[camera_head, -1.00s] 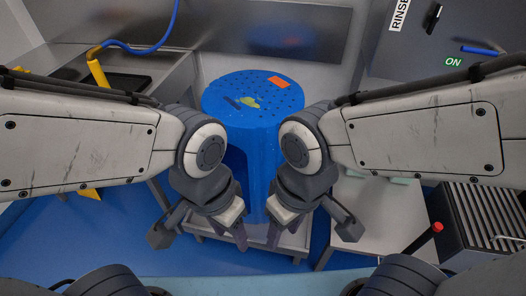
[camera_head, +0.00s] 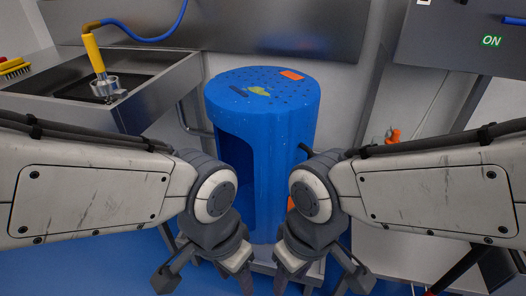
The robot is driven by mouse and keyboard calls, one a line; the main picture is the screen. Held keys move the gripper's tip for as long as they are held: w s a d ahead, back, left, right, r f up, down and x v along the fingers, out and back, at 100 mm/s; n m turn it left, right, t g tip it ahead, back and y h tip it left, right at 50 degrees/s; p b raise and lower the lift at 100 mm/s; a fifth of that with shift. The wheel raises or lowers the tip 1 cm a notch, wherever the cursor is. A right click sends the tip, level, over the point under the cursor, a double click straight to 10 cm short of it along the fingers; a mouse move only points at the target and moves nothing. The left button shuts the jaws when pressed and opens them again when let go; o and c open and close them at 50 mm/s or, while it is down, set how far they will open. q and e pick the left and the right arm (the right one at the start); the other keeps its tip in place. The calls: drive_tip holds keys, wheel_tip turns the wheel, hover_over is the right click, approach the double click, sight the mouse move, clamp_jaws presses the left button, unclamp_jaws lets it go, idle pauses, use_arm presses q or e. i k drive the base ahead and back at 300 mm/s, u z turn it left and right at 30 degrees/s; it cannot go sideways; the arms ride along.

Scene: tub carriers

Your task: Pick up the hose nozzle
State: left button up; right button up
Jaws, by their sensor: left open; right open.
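The hose nozzle (camera_head: 94,52) is a yellow wand at the upper left. My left gripper (camera_head: 233,274) is open at the bottom centre, low in front of the blue tub and well away from the nozzle. My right gripper (camera_head: 296,276) is open just to its right. Both look empty, and their fingertips are partly hidden by the wrists.
A large blue perforated tub (camera_head: 281,125) stands upright between my arms, with an orange label (camera_head: 291,75) on top. The steel sink (camera_head: 160,90) is at the left, with a yellow brush (camera_head: 14,66) on its far-left edge. A grey cabinet with an ON sign (camera_head: 491,41) is at the right.

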sight(89, 39)
drive_tip(key=k, duration=1.3)
drive_tip(key=u, duration=0.7)
drive_tip(key=i, duration=0.65)
drive_tip(key=u, duration=0.85)
drive_tip(key=i, duration=1.5)
drive_tip(key=z, duration=1.25)
drive_tip(key=i, duration=0.7)
drive_tip(key=z, duration=0.8)
